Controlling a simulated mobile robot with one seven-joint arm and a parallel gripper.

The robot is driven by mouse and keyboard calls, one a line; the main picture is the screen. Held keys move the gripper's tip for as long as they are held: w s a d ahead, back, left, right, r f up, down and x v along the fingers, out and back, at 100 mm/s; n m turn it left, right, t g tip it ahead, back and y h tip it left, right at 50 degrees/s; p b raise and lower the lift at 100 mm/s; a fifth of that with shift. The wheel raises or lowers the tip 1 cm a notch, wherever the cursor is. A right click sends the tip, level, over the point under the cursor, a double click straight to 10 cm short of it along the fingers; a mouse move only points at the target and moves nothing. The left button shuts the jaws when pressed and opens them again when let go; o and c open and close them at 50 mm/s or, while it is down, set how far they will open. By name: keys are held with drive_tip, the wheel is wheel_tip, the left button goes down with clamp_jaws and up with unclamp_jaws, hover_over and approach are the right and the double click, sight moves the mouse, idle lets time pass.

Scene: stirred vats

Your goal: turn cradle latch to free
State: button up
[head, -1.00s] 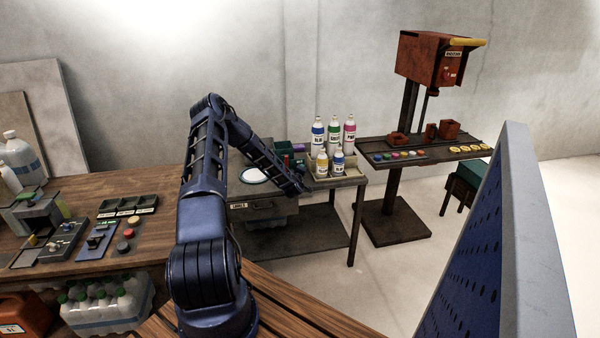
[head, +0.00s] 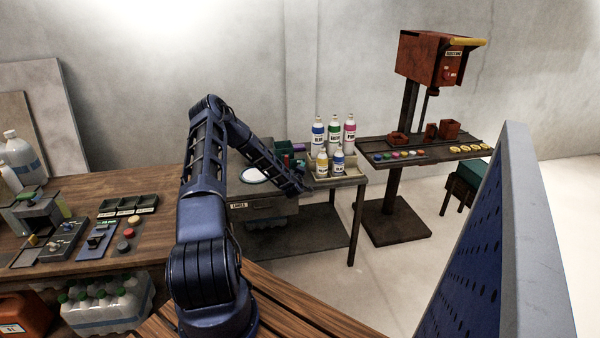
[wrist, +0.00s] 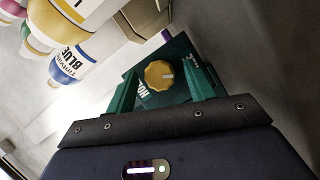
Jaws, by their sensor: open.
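The cradle latch appears to be a round yellow knob (wrist: 158,75) on a dark green plate (wrist: 180,93) in the wrist view. A white mark on the knob points to the right in that view. White lettering, seemingly "HOLD", sits below left of the knob, and other lettering at upper right is partly covered. My gripper (wrist: 164,68) is open, with one green finger on each side of the knob. I cannot tell whether the fingers touch it. In the head view the knob cannot be made out and my gripper is not clear beside the bottle stand.
Labelled bottles (head: 335,135) stand on a small tray table close to my gripper; a blue-labelled bottle (wrist: 70,63) is left of it. A red machine (head: 432,60) stands farther right. A wooden bench (head: 150,200) is at left, a blue perforated panel (head: 480,250) at right.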

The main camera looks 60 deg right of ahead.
drive_tip(key=v, duration=1)
drive_tip(key=shift+s+a, duration=0.15)
drive_tip(key=shift+a, duration=0.2)
wheel_tip(320, 180, down, 7)
drive_tip(key=s+m+t+y, duration=0.2)
drive_tip(key=m+t+y, duration=0.1)
drive_tip(key=m, duration=0.5)
wheel_tip(320, 180, up, 6)
drive_tip(key=s+d+m+t, duration=0.2)
drive_tip(key=d+m+t, duration=0.1)
drive_tip(key=m, duration=0.2)
drive_tip(key=shift+h, duration=0.4)
drive_tip(key=x, duration=1.1)
drive_tip(key=shift+w+a+f, duration=0.15)
drive_tip(key=shift+a, duration=0.1)
